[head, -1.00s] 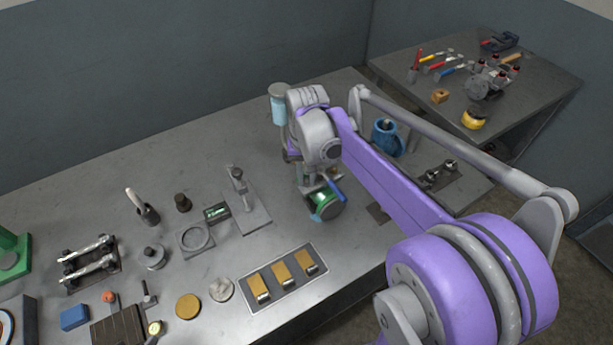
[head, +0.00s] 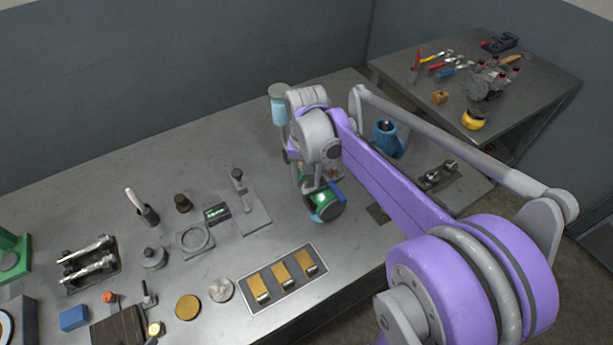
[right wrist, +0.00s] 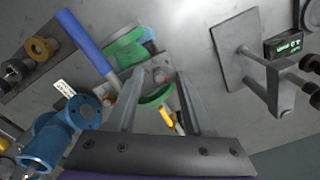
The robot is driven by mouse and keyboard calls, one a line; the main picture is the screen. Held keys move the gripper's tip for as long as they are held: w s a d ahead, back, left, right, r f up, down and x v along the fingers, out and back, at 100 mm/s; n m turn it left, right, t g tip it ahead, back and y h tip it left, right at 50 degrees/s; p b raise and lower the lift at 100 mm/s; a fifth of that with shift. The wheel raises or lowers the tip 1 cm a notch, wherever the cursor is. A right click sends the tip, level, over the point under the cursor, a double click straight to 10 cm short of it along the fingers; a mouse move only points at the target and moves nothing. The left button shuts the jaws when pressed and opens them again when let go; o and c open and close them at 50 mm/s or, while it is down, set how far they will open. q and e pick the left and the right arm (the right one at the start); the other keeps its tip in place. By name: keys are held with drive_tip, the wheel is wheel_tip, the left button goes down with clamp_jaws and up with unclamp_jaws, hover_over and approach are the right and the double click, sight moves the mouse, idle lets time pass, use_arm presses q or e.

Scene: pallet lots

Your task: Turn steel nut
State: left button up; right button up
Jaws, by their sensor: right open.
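My right gripper (head: 318,188) is open over a small green fixture (head: 325,208) with a blue handle (head: 338,191). In the right wrist view the two fingers of the gripper (right wrist: 158,80) point down on either side of a small grey piece (right wrist: 158,75) at the green fixture (right wrist: 126,47). The fingers appear apart from this piece. I cannot tell whether it is the steel nut. The blue handle (right wrist: 85,42) lies just left of the fingers. My wrist hides part of the fixture in the head view. My left gripper is out of view.
A blue pump-like part (head: 386,138) and a plate with dark fittings (head: 437,178) stand to the right. A grey stand (head: 243,200) is on the left, and a tray with brass blocks (head: 250,298) is in front.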

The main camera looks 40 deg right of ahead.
sight(306, 182)
wheel_tip(306, 182, up, 11)
drive_tip(key=shift+p, duration=0.35)
drive_tip(key=shift+f, duration=0.15)
idle(0.4)
drive_tip(key=s+a+f+n+t, duration=0.5)
drive_tip(key=s+a+f+n, duration=0.2)
drive_tip(key=s+a+f, duration=0.4)
wheel_tip(306, 182, down, 3)
drive_tip(key=shift+s+a+n+t, duration=0.3)
drive_tip(key=shift+a+n, duration=0.1)
drive_tip(key=shift+a, duration=0.75)
